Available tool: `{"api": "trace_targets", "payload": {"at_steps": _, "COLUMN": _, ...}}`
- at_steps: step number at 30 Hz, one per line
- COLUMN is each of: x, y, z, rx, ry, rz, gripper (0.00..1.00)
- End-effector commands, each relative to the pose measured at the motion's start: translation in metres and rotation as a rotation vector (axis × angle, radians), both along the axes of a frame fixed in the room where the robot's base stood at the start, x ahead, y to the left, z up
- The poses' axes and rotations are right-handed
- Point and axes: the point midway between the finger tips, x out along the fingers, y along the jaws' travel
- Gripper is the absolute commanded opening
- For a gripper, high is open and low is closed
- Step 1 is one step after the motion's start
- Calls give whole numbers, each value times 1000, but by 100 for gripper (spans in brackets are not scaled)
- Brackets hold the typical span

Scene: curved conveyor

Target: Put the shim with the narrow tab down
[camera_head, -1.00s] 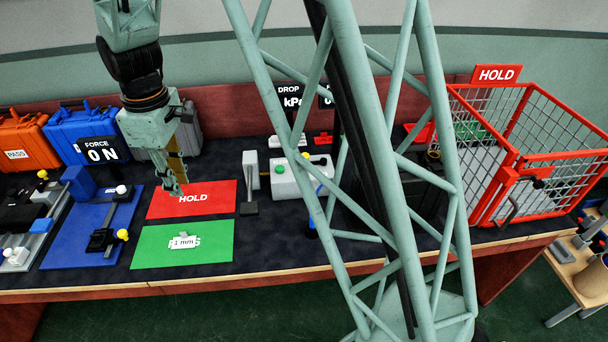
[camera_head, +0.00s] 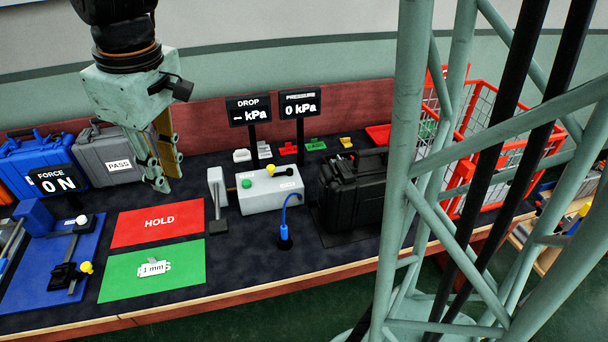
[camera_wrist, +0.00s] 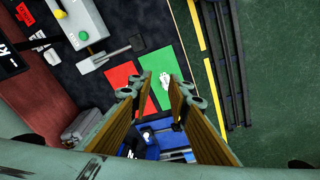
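A white shim (camera_head: 153,268) marked "1 mm" lies flat on the green mat (camera_head: 120,285) at the front of the bench. A small grey narrow piece shows at its upper edge. Part of the mat's print is hidden under it. In the wrist view the shim (camera_wrist: 165,80) is small on the green mat (camera_wrist: 153,64), beyond my fingertips. My gripper (camera_head: 169,173) hangs above the bench, behind the red HOLD mat (camera_head: 140,232) and clear of the shim. In the wrist view my gripper (camera_wrist: 159,84) is open, with nothing between its fingers.
A grey upright lever stand (camera_head: 217,200), a white box with a green button (camera_head: 270,190) and a black case (camera_head: 350,190) stand right of the mats. A blue fixture (camera_head: 45,275) stands left. Small coloured pieces (camera_head: 288,149) lie at the back.

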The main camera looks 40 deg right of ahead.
Motion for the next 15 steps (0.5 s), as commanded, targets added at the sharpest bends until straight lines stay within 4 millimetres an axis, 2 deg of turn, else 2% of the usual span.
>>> {"api": "trace_targets", "payload": {"at_steps": 1, "x": -8, "y": -2, "z": 13, "rx": 4, "ry": -20, "rz": -14, "gripper": 17}}
{"api": "trace_targets", "payload": {"at_steps": 3, "x": -18, "y": -6, "z": 21, "rx": 8, "ry": -28, "rz": -38, "gripper": 17}}
{"api": "trace_targets", "payload": {"at_steps": 15, "x": -79, "y": -28, "z": 55, "rx": 32, "ry": -66, "rz": -173, "gripper": 17}}
